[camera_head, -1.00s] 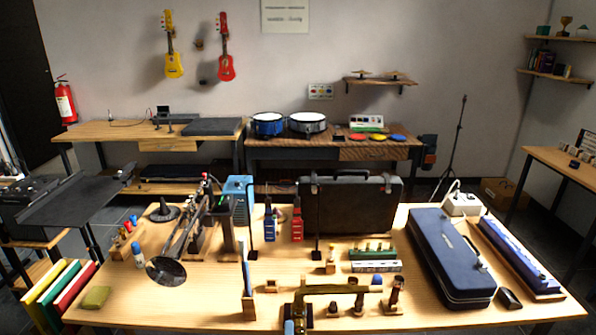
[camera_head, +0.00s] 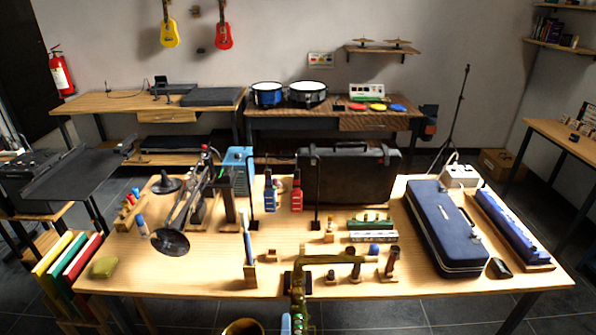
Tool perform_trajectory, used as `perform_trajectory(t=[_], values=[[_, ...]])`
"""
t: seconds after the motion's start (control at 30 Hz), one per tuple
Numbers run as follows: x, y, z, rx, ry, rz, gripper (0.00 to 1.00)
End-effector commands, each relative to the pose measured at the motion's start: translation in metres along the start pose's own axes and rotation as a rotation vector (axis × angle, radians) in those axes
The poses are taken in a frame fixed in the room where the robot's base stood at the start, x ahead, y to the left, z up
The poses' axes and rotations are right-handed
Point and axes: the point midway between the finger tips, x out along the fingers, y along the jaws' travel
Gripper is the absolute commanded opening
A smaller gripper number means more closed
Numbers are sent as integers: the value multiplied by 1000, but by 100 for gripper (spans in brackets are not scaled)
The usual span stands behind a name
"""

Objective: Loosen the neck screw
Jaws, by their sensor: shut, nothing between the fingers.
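A brass saxophone (camera_head: 299,312) stands upright at the front edge of the table, its lower part cut off by the bottom of the picture. Its curved neck (camera_head: 332,259) reaches right over the tabletop. The round rim of its bell (camera_head: 243,327) shows at the lower left. The neck screw is too small to make out; the joint of neck and body is near the bend at the left end of the neck. A blue piece (camera_head: 286,323) shows beside the body. My gripper is not in view.
Small wooden holders (camera_head: 391,263) stand close to the neck. Floor is free in front at right.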

Motion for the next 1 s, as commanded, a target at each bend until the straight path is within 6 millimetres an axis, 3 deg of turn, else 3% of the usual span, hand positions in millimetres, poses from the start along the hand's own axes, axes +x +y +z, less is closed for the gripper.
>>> perform_trajectory(t=[0.77,1.0], values=[[-11,3,0,1,2,2,0],[8,3,1,0,-1,-1,0]])
